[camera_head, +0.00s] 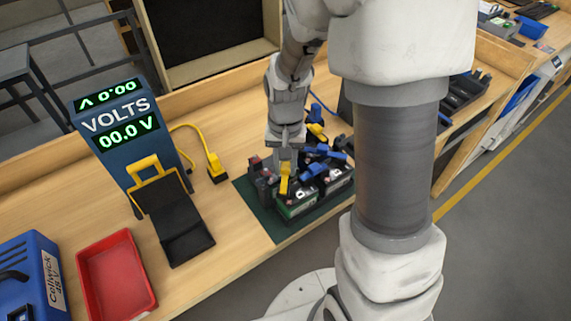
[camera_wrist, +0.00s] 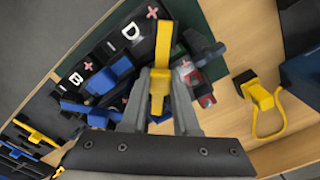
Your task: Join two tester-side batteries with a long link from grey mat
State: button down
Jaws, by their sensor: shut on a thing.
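My gripper (camera_head: 286,160) is shut on a yellow link (camera_head: 285,184) and points down over the batteries, at the end towards the volts tester. The wrist view shows the yellow link (camera_wrist: 159,88) between my fingers (camera_wrist: 160,98), at the battery tops; I cannot tell whether it is seated on terminals. Black batteries (camera_head: 297,208) stand on a dark green mat (camera_head: 262,222); letters such as B and D show on their tops (camera_wrist: 128,33). Blue links or connectors (camera_head: 312,171) lie across them. The tester (camera_head: 118,112) reads 00.0 V. I cannot make out a grey mat.
A yellow plug on a cable (camera_head: 216,168) lies between tester and batteries. A red tray (camera_head: 117,276) and a blue case (camera_head: 32,280) stand at the left. A dark rack (camera_wrist: 22,152) with blue and yellow pieces shows in the wrist view. Bare bench (camera_head: 215,225) lies left of the green mat.

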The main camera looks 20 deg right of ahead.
jog(key=shift+f, duration=0.2)
jog(key=c, duration=0.6)
grip_release()
jog(key=shift+r, duration=0.1)
jog(key=shift+r, duration=0.1)
notch_tip(320, 180, up, 17)
jog(key=shift+r, duration=0.1)
jog(key=s+r+n+t, duration=0.1)
jog(key=s+t, duration=0.1)
jog(key=s, duration=0.2)
jog(key=s+r+n+t, duration=0.1)
jog(key=s+n, duration=0.1)
jog(key=s, duration=0.3)
jog(key=s+r+n+t, duration=0.1)
jog(key=s+t, duration=0.1)
jog(key=s, duration=0.3)
jog(key=shift+r+t, duration=0.3)
jog(key=shift+r, duration=0.1)
